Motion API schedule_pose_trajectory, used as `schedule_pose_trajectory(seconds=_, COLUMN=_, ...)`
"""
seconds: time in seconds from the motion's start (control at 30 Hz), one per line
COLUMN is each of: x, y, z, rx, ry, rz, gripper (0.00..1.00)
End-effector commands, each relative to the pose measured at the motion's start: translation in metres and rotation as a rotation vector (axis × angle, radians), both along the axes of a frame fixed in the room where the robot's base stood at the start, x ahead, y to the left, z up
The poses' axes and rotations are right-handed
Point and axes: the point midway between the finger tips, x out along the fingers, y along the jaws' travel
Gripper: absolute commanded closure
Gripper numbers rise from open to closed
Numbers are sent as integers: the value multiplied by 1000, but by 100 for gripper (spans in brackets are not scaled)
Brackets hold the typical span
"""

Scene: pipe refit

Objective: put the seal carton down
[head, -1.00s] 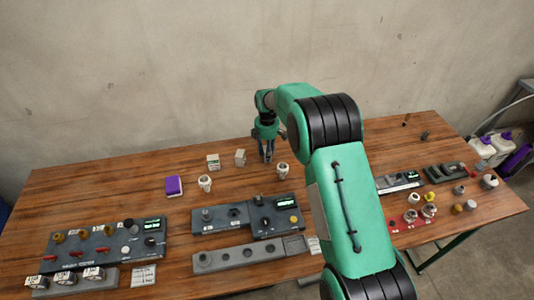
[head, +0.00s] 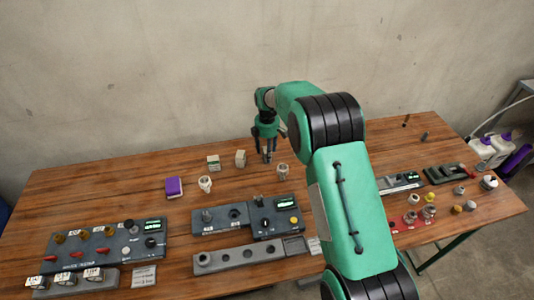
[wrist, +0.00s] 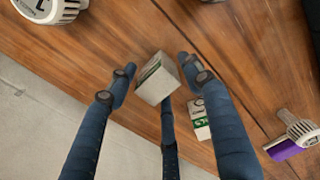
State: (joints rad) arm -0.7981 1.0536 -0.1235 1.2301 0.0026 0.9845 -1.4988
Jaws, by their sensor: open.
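Two small pale cartons stand upright on the wooden table in the head view: a plain-looking one (head: 240,158) and one with a green label (head: 213,162) left of it. I cannot tell from the print which is the seal carton. My gripper (head: 267,157) is open and empty, pointing down just right of the nearer carton, with a gap between.
White fittings stand left (head: 205,183) and right (head: 282,170) in front of the cartons. A purple box (head: 174,187) lies at the left. Grey panels with knobs (head: 248,217) fill the front. The table behind the cartons is clear up to the wall.

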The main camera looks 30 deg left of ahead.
Motion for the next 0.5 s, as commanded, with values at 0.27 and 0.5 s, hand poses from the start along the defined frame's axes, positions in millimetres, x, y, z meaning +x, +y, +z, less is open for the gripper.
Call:
schedule_pose_trajectory(seconds=0.27, x=0, y=0, z=44, rx=1, ry=-1, rz=0, gripper=49)
schedule_pose_trajectory(seconds=0.5, x=1, y=0, z=82, rx=1, ry=-1, rz=0, gripper=49)
